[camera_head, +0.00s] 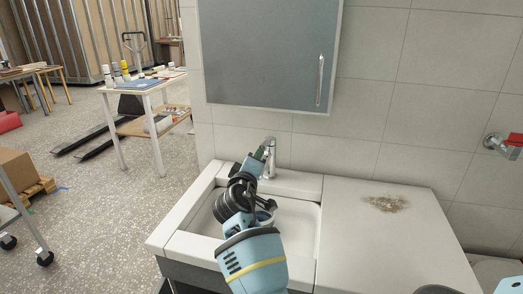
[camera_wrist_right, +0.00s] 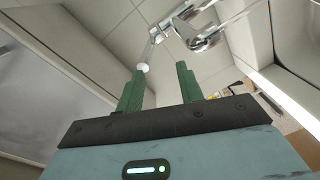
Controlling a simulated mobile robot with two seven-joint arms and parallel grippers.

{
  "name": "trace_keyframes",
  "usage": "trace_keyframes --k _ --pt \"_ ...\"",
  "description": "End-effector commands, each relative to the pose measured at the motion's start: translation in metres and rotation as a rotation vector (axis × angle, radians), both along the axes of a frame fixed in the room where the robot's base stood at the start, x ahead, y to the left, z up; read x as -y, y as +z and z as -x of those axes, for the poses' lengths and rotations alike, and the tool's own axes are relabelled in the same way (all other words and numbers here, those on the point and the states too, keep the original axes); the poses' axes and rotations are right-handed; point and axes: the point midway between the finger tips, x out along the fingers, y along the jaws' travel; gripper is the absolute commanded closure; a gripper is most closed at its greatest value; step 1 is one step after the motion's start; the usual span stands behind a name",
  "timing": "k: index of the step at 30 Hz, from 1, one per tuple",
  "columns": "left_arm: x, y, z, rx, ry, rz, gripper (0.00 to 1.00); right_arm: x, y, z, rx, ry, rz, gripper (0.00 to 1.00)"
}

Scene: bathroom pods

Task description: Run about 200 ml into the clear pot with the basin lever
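The chrome basin tap (camera_head: 268,158) stands at the back of the white basin (camera_head: 305,222). In the right wrist view its spout and lever (camera_wrist_right: 196,38) show above my fingers. My right gripper (camera_head: 254,164) is beside the tap in the head view; in the right wrist view its green fingers (camera_wrist_right: 159,88) are apart with nothing between them. I cannot tell whether they touch the tap. A pale round rim (camera_head: 267,215) shows in the basin, partly hidden by my arm; I cannot tell whether it is the clear pot. No running water is visible. My left gripper is out of view.
A grey wall cabinet (camera_head: 265,50) hangs above the basin. The white counter (camera_head: 385,240) to the right is clear except for a brown crumb-like patch (camera_head: 386,204). A red-handled wall valve (camera_head: 514,140) is at far right. A white table (camera_head: 150,86) stands at back left.

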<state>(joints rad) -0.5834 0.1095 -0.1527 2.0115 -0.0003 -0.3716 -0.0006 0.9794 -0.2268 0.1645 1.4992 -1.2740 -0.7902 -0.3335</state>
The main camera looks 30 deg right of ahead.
Motion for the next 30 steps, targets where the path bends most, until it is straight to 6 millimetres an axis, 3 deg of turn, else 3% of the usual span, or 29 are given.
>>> trace_keyframes --k 6,15,25,30 --pt "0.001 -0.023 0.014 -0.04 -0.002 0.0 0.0 0.004 0.001 0.001 0.314 -0.019 -0.289 0.63" --pt "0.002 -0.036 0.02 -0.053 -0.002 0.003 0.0 0.008 0.013 0.005 0.657 -0.03 -0.596 0.63" --pt "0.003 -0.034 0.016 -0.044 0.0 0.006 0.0 0.01 0.018 0.005 0.723 -0.03 -0.653 0.63" --pt "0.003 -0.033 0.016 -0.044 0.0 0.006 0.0 0.019 0.019 -0.004 0.722 -0.03 -0.65 0.63"
